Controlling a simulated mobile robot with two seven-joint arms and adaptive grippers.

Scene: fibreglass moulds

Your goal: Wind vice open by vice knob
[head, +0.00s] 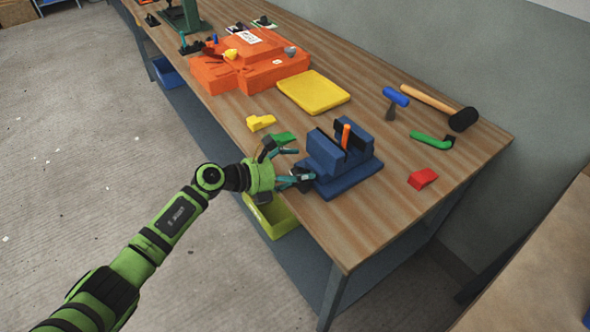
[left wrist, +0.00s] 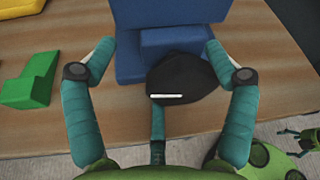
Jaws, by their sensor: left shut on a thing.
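The blue vice (head: 345,172) stands near the table's front edge. An orange piece (head: 346,134) stands upright between its dark jaws. My left gripper (head: 301,166) is at the vice's left end, its arm coming in from the lower left. In the left wrist view, the dark round vice knob (left wrist: 185,82) with a white mark lies between the teal fingers of the left gripper (left wrist: 158,48), which is shut on it. The blue vice body (left wrist: 170,12) is behind the knob. A small green and teal part of mine, seemingly my right gripper (left wrist: 302,135), shows at the lower right; its jaws are unclear.
A yellow block (head: 261,122) and a green block (head: 284,138) lie close to the left gripper. A yellow slab (head: 314,91) and orange moulds (head: 250,66) are farther back.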

